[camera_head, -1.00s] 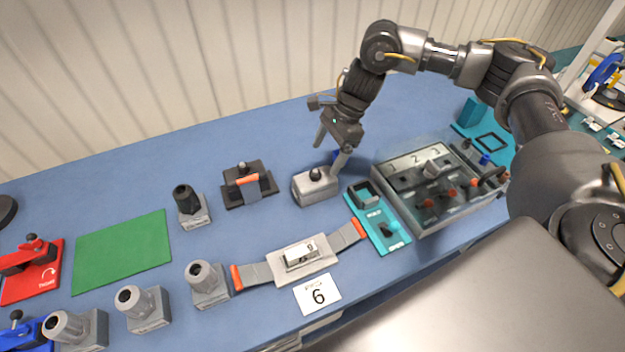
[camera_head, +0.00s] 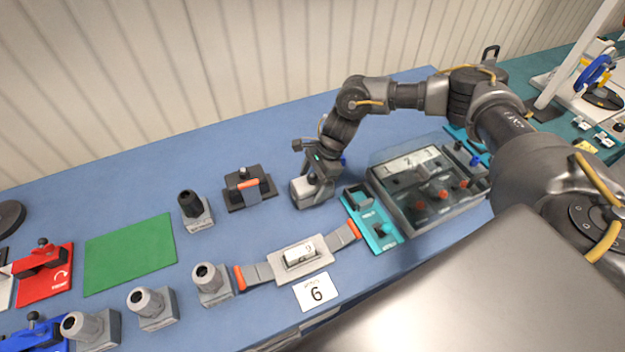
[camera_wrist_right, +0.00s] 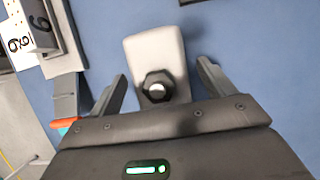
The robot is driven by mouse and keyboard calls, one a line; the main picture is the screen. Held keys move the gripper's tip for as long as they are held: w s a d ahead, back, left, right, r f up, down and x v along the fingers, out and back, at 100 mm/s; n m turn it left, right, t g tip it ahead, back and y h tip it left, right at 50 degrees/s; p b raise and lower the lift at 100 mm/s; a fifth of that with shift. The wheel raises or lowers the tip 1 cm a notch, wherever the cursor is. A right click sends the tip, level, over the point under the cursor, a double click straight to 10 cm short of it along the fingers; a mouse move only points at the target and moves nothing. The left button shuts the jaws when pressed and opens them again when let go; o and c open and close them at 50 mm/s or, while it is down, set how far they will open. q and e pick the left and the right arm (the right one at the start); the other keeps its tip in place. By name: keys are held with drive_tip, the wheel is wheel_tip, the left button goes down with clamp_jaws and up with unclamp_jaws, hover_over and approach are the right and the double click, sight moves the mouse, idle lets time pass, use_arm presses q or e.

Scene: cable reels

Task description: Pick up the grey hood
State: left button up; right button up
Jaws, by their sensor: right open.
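The grey hood (camera_head: 304,196) is a light grey block with a dark knob on top, on the blue table in the middle of the head view. It also shows in the right wrist view (camera_wrist_right: 154,52), with its dark hexagonal knob near the palm. My right gripper (camera_head: 312,186) is at the hood from above and partly covers it and its knob. In the right wrist view the right gripper (camera_wrist_right: 162,80) is open, one finger on each side of the hood's knob, with gaps to both fingers. My left gripper is not in view.
Right of the hood are a teal tray (camera_head: 372,222) and a clear-lidded box (camera_head: 420,222). Left is a dark block with an orange-handled clamp (camera_head: 247,190). A green mat (camera_head: 130,253) is clear.

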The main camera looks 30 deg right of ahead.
drive_tip(key=shift+x, duration=1)
drive_tip(key=c, duration=1.2)
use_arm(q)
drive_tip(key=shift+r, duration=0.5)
use_arm(e)
drive_tip(key=shift+r, duration=0.1)
drive_tip(key=shift+w+r+b, duration=0.1)
drive_tip(key=shift+r+b, duration=1)
drive_tip(key=shift+b, duration=0.2)
drive_tip(key=a+r+b, duration=0.1)
drive_tip(key=r, duration=0.1)
drive_tip(key=s+a+r+b, duration=0.1)
drive_tip(key=a+r, duration=0.1)
drive_tip(key=s+a+r+b, duration=0.1)
drive_tip(key=a+r, duration=0.1)
drive_tip(key=shift+s+r, duration=0.2)
drive_tip(key=shift+r, duration=0.15)
use_arm(q)
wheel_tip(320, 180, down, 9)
drive_tip(key=b, duration=0.3)
use_arm(e)
drive_tip(key=s+a+r, duration=0.3)
drive_tip(key=a+r, duration=0.1)
drive_tip(key=a, duration=0.3)
drive_tip(key=shift+s+a, duration=0.3)
drive_tip(key=shift+s, duration=0.1)
